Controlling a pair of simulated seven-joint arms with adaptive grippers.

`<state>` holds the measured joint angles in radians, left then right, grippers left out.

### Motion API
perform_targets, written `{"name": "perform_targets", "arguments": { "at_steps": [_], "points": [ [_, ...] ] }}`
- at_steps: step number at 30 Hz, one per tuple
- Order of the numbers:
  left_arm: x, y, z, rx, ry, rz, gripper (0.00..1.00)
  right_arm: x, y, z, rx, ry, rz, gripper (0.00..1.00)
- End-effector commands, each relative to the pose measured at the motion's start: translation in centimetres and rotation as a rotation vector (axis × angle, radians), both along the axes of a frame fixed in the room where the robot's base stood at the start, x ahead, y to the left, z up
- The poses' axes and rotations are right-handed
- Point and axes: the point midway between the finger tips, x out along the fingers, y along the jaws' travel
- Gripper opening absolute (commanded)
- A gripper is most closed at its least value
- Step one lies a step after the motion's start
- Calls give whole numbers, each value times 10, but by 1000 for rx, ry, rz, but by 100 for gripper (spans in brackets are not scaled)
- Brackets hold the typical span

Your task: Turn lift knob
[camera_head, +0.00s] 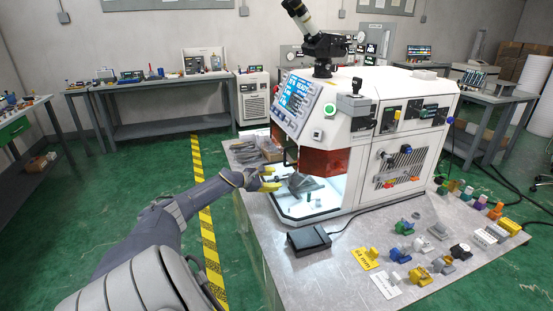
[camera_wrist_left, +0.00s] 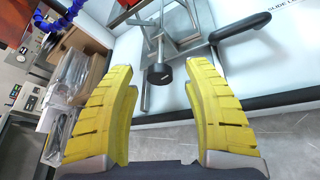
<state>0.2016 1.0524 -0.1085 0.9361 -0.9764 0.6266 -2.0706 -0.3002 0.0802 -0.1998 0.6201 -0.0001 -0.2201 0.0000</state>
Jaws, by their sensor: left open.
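A white machine (camera_head: 375,105) stands on the grey table, with a grey metal fixture (camera_head: 303,184) in its lit front bay. In the left wrist view a black round knob (camera_wrist_left: 160,74) with a pale line on its face sits at the near end of this fixture, low in the bay. I take it to be the lift knob; I cannot pick it out in the head view. My left gripper (camera_head: 270,179) is at the bay's open left side. Its yellow fingers (camera_wrist_left: 165,110) are apart, with the knob ahead between their tips and nothing held. My right gripper is not in view.
A black bar handle (camera_wrist_left: 242,27) juts out right of the knob. A red guard (camera_head: 322,161) hangs above the bay. A box of packed parts (camera_wrist_left: 72,75) stands left of the fingers. A black pedal (camera_head: 309,238) and several coloured knobs (camera_head: 403,227) lie on the table.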

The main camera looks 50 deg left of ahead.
Motion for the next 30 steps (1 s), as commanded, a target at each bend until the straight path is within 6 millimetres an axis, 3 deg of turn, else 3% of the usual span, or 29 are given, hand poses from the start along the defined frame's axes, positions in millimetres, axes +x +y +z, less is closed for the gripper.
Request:
{"name": "perform_targets", "arguments": {
  "at_steps": [9, 23, 30],
  "points": [
    [14, -1, -4, 0, 0, -1, 50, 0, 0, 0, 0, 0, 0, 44],
    [16, -1, -5, 0, 0, -2, 50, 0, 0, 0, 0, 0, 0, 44],
    [16, -1, -5, 0, 0, -2, 26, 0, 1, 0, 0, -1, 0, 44]
  ]
}}
